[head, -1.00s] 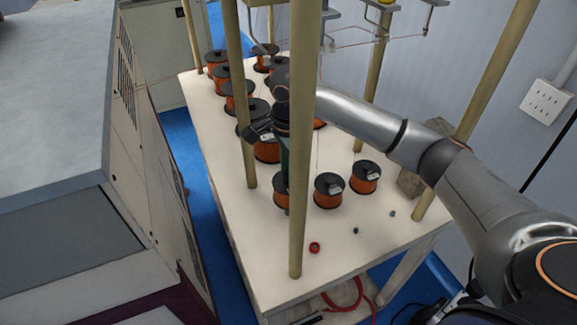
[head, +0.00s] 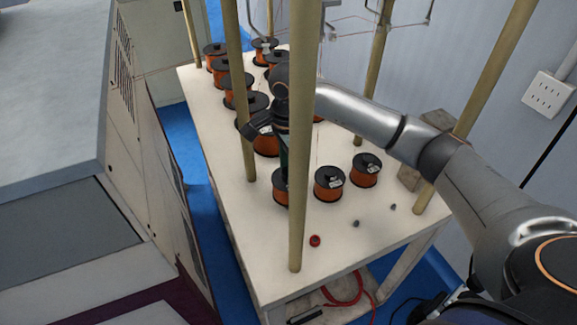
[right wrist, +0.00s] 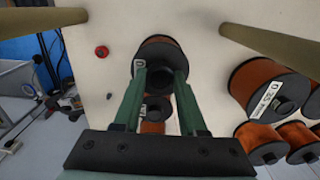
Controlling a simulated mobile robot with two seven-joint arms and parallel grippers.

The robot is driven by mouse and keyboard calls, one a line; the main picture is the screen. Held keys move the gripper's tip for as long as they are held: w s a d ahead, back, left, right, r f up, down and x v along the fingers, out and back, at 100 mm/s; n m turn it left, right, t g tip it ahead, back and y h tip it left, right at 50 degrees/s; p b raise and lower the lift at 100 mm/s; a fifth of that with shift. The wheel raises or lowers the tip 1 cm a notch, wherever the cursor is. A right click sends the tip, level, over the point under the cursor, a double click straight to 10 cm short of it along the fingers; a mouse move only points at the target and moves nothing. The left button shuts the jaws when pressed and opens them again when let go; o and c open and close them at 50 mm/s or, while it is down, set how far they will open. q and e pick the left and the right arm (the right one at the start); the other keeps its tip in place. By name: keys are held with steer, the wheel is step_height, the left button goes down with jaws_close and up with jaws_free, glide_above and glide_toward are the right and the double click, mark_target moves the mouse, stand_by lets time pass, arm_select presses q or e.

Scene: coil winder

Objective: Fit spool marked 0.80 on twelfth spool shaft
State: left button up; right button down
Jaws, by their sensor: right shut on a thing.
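My right gripper (right wrist: 160,76) has green fingers shut on the black top hub of an orange-wound spool (right wrist: 162,50) with black flanges. A label on it is partly hidden, and I cannot read its full marking. In the head view this gripper (head: 284,168) is partly behind a wooden pole, at the held spool (head: 279,192), close to the tabletop. I cannot tell whether that spool touches the table. Two small grey studs (head: 356,223) (head: 393,207), possibly shaft ends, show bare at the table's near right. The left gripper is not in view.
Two similar spools (head: 329,188) (head: 366,173) stand right of the held one, with several more (head: 240,92) in rows behind. Wooden poles (head: 301,120) rise around the white table (head: 235,215).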

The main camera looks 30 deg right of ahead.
steer(key=shift+f+b, duration=0.35)
steer(key=shift+f, duration=0.05)
steer(key=shift+f+b, duration=0.55)
steer(key=shift+f, duration=0.15)
steer(key=shift+f+b, duration=0.55)
steer(key=shift+f, duration=0.15)
steer(key=shift+f+b, duration=0.55)
steer(key=shift+f, duration=0.15)
steer(key=shift+c, duration=1.9)
jaws_free()
steer(key=shift+f, duration=0.1)
